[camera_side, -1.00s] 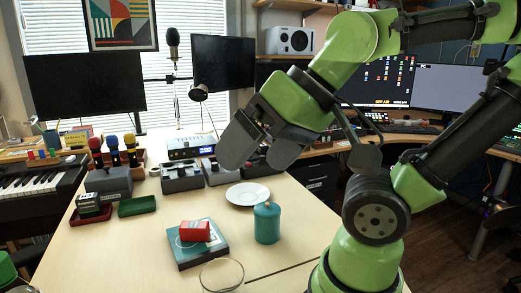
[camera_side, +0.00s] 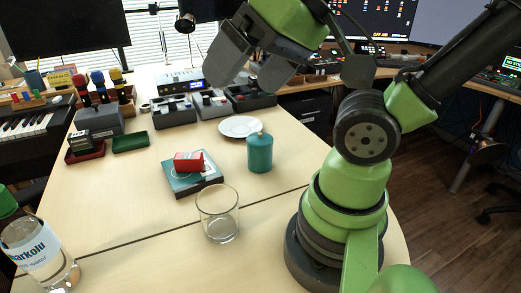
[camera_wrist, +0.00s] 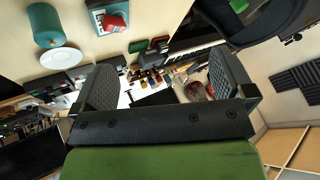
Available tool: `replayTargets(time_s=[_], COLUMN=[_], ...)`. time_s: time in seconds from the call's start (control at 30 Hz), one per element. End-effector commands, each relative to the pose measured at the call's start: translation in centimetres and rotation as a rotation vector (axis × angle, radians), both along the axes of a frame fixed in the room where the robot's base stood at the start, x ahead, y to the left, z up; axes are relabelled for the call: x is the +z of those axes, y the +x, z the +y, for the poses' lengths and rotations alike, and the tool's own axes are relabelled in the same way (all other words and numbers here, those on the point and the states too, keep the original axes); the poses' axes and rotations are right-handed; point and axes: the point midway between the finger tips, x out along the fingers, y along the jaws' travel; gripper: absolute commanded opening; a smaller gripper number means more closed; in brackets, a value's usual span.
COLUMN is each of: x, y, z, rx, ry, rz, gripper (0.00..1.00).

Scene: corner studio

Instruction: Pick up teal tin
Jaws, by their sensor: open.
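The teal tin (camera_side: 259,153) stands upright on the wooden table, just in front of the white plate, with a small tan knob on top. In the wrist view the tin (camera_wrist: 47,26) shows at the upper left, outside the space between the fingers. My gripper (camera_side: 246,75) is open and empty, well above the table and behind the tin in the side view. Its two dark fingers also show in the wrist view (camera_wrist: 160,88).
A white plate (camera_side: 241,126) lies behind the tin. A teal box (camera_side: 191,180) with a red block (camera_side: 188,162) on it lies to the left. Dark devices (camera_side: 174,112) line the back.

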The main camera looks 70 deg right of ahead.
Motion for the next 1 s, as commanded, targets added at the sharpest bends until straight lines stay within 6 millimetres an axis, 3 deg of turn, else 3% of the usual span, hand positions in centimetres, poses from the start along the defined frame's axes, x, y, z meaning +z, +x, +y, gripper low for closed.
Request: replayTargets(time_s=[0.67, 0.87, 1.0], x=[-0.2, -1.8, -4.1], y=[0.6, 4.1, 6.8], z=[-0.5, -4.1, -8.0], rx=[0.020, 0.182, 0.384], ry=[-0.047, -0.309, -0.503], rz=[0.023, 0.175, 0.337], gripper=[1.00, 1.00, 1.00])
